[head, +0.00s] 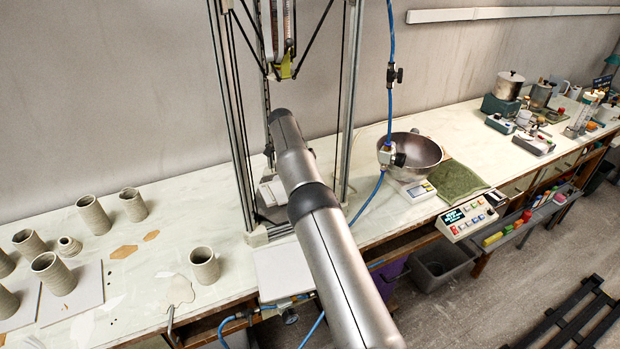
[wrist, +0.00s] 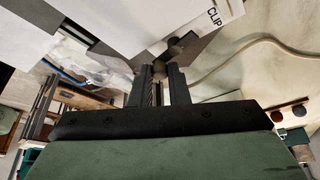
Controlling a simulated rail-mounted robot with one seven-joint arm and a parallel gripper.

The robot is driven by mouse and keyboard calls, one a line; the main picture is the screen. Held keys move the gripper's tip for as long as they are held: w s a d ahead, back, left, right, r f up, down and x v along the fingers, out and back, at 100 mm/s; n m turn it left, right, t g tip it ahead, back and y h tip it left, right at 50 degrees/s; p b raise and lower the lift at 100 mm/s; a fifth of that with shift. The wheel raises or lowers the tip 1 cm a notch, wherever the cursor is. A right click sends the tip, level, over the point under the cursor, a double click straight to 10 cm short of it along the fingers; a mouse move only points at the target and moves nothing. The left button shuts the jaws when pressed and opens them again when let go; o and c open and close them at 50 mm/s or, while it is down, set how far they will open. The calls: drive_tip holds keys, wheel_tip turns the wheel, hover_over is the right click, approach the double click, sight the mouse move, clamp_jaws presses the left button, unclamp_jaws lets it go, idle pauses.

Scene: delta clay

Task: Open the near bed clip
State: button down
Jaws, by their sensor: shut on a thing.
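In the wrist view, my gripper (wrist: 162,72) reaches toward the edge of a pale plate, its two black fingers close together with a narrow gap. In the head view, my arm hides my gripper and the clip. The pale printer bed (head: 272,190) shows only in part beside my arm, between the frame posts.
The printer's tall posts (head: 349,100) and blue hose (head: 390,110) stand close to my arm. Clay cups (head: 204,265) stand on the bench at left. A steel bowl (head: 415,152) and a control box (head: 466,215) are at right. A pale cable (wrist: 250,45) curves beside the fingers.

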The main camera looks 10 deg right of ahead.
drive_tip(key=c, duration=1.4)
unclamp_jaws()
drive_tip(key=shift+r, duration=0.1)
wheel_tip(320, 180, up, 2)
drive_tip(key=shift+r+b, duration=0.25)
drive_tip(key=shift+b, duration=0.05)
drive_tip(key=s+r+b, duration=0.1)
drive_tip(key=b, duration=0.2)
drive_tip(key=shift+r, duration=0.15)
drive_tip(key=shift+s+d+r+b, duration=0.1)
drive_tip(key=shift+s+r+b, duration=1.3)
drive_tip(key=shift+s, duration=0.8)
drive_tip(key=shift+s+r+b, duration=1.2)
drive_tip(key=shift+s+r, duration=0.45)
drive_tip(key=shift+s, duration=0.5)
drive_tip(key=shift+s+d+r+b, duration=0.1)
drive_tip(key=shift+s+r+b, duration=1.3)
drive_tip(key=shift+s, duration=0.8)
drive_tip(key=shift+r, duration=0.1)
